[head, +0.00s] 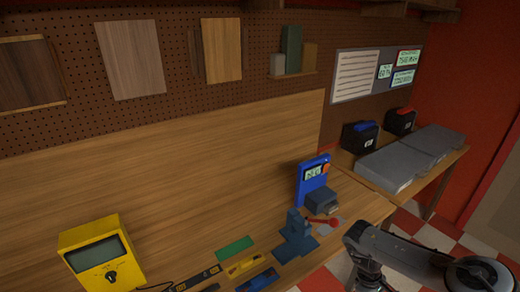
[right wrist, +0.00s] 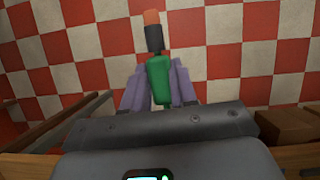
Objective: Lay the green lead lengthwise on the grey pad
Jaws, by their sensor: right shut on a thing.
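The green lead (right wrist: 159,80) has a green body, a black collar and an orange tip. In the right wrist view it is held between the purple-grey fingers of my right gripper (right wrist: 159,88), which is shut on it, above the checkered floor. In the head view my right arm shows at the lower right, but the gripper and lead cannot be made out there. Two flat grey slabs, one nearer (head: 390,172) and one farther (head: 440,143), lie on the side bench; I cannot tell whether either is the grey pad. My left gripper is not in view.
The main bench holds a yellow meter (head: 100,255), a flat green piece (head: 234,248), a blue vise-like fixture (head: 296,238), a blue device (head: 312,182) and a red-handled tool (head: 324,222). Two black bins (head: 360,138) (head: 400,121) stand behind the slabs.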

